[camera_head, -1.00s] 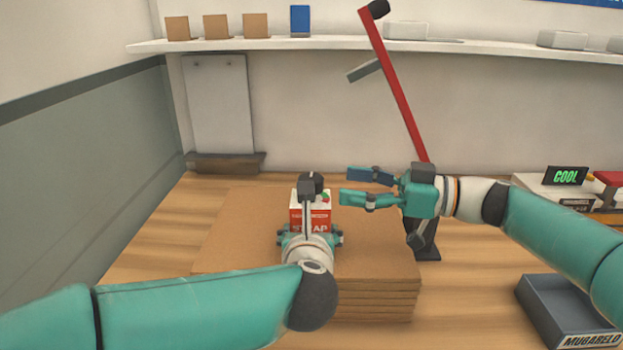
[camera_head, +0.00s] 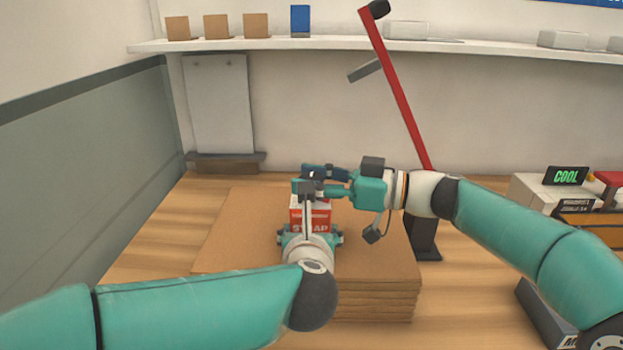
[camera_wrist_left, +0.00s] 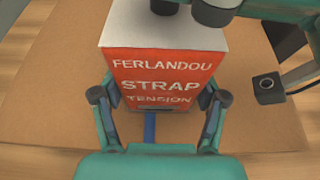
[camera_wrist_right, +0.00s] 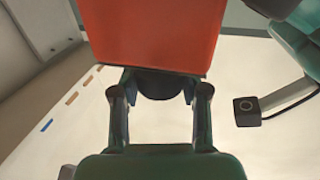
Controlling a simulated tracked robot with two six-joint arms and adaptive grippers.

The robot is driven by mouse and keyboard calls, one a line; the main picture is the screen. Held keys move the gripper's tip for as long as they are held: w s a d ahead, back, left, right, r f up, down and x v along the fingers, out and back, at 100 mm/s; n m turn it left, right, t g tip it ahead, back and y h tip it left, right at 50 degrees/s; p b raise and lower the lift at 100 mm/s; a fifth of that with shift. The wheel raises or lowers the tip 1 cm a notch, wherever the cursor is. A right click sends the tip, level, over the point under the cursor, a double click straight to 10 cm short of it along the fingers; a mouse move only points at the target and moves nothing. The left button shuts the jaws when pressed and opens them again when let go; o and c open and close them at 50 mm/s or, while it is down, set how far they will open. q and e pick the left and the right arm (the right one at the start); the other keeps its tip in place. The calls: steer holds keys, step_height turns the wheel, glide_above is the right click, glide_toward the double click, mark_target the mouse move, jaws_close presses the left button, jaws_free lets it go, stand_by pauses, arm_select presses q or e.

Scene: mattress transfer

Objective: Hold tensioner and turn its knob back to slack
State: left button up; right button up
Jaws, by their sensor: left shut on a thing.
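The tensioner is a red and white box (camera_head: 322,219) marked STRAP, upright on the stacked brown boards. In the left wrist view the tensioner's red label (camera_wrist_left: 160,72) faces my wrist. My left gripper (camera_head: 310,238) is shut on its lower part, one finger on each side. A dark round knob (camera_wrist_right: 160,86) shows between the fingers of my right gripper (camera_wrist_right: 160,92). The right fingers stand apart around the knob, with a narrow gap on each side. In the head view my right gripper (camera_head: 302,180) reaches over the tensioner from the right and largely hides the knob.
The brown board stack (camera_head: 230,235) lies under both hands. A black stand (camera_head: 425,238) with a red lever (camera_head: 395,90) rises behind my right wrist. A COOL display (camera_head: 566,176) stands at right.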

steer(key=c, duration=0.5)
steer(key=shift+w+r+n+g+y, duration=0.1)
steer(key=shift+w+n+g+y, duration=0.1)
steer(key=shift+n+g, duration=1.05)
steer(key=shift+w+r+n+g+y, duration=0.15)
steer(key=shift+n+g, duration=0.5)
steer(key=shift+g, duration=1.1)
steer(key=shift+s+f+n+g, duration=0.2)
steer(key=shift+s+n+g, duration=0.15)
steer(key=shift+n+g, duration=0.25)
steer(key=o, duration=1.1)
steer(key=shift+o, duration=0.2)
steer(key=shift+w+r+m+t, duration=0.1)
steer(key=shift+r+m+t, duration=0.1)
steer(key=shift+m+t, duration=0.35)
steer(key=shift+m+t, duration=0.45)
steer(key=shift+t, duration=0.3)
